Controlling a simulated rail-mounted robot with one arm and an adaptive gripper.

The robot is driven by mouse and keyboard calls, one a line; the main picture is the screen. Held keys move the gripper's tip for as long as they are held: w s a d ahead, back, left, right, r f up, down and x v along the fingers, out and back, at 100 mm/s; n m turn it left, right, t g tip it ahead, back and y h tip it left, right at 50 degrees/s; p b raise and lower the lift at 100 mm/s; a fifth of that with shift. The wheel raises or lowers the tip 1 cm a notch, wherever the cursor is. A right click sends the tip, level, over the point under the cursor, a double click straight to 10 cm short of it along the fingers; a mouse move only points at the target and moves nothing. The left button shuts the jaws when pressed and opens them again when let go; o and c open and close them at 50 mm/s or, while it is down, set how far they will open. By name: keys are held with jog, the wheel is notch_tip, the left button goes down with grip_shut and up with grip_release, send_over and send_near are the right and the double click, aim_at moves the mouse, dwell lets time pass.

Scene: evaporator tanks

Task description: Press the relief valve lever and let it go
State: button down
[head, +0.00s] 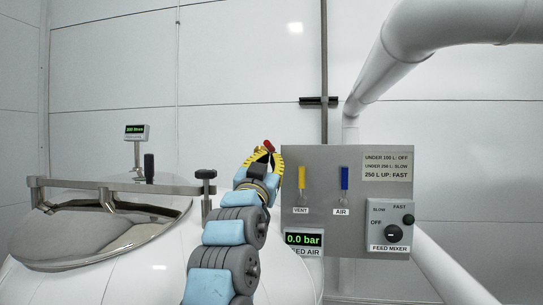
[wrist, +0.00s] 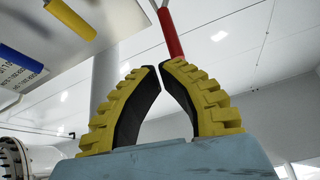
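The relief valve lever (head: 268,145) is a short red handle at the tip of my gripper in the head view. In the wrist view the red lever (wrist: 170,34) comes down from the top edge to just behind the right fingertip. My gripper (head: 265,152) has yellow ribbed fingers with black inner pads. In the wrist view its fingertips (wrist: 159,67) are drawn together with only a narrow gap, and nothing shows held between them. The fingertips are close to the lever's end; whether they touch it I cannot tell. The valve body is hidden.
A grey control panel (head: 330,161) stands just right of my gripper, with a yellow VENT lever (head: 302,178), a blue AIR lever (head: 344,178) and a FEED MIXER knob (head: 393,233). Its display (head: 304,239) reads 0.0 bar. A tank lid (head: 90,228) lies left; white pipes (head: 440,40) run right.

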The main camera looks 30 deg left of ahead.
jog(key=shift+f+b+v, duration=0.15)
jog(key=shift+f+v, duration=0.05)
jog(key=shift+v, duration=0.95)
jog(key=shift+f+b+v, duration=0.15)
jog(key=shift+f+v, duration=0.05)
jog(key=shift+v, duration=0.9)
jog(key=shift+w+a, duration=0.1)
jog(key=shift+w, duration=0.1)
